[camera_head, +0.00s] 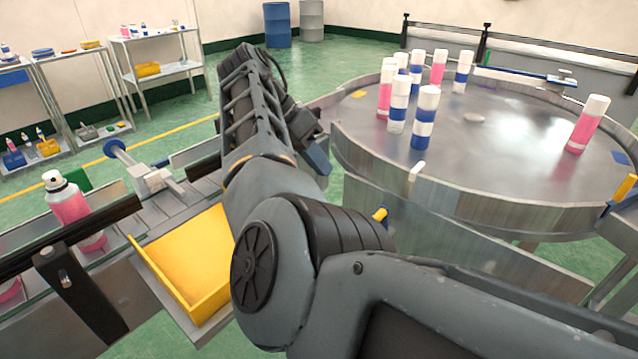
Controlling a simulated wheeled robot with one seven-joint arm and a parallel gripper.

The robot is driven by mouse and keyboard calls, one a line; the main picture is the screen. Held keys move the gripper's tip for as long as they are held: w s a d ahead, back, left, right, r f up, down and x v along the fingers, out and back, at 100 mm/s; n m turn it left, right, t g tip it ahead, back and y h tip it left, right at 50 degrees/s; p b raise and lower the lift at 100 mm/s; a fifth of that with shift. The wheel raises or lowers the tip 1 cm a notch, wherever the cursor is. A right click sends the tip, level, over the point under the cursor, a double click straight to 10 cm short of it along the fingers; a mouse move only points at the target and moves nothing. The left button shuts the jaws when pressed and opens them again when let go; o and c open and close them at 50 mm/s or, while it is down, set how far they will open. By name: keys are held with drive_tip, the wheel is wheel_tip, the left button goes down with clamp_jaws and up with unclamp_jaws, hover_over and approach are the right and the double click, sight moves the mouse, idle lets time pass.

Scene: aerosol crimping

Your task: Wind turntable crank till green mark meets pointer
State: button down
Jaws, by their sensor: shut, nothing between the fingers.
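The round metal turntable (500,140) fills the right of the view. A yellow patch (360,93) lies on its left side and a blue patch (621,185) near its right edge. I cannot make out a green mark on it. A small yellow-orange piece (625,188) at the right rim may be the pointer. A yellow knob (380,214) below the near-left rim looks like the crank handle; my arm hides what lies beside it. My gripper (317,157) is partly visible left of the turntable, shut and empty, apart from the knob.
Several pink and blue-striped cans (426,118) stand on the turntable. A yellow tray (188,265) and a pink spray can (72,208) are at the lower left. A small white piece (417,171) sits on the near rim. Shelves (155,72) and blue drum (277,27) stand behind.

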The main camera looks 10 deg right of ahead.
drive_tip(key=s+d+f+p, duration=0.3)
drive_tip(key=s+d+f, duration=0.1)
drive_tip(key=d+f, duration=0.3)
drive_tip(key=shift+s+d+f+p, duration=0.25)
drive_tip(key=shift+s+f+p, duration=0.1)
drive_tip(key=shift+f, duration=0.25)
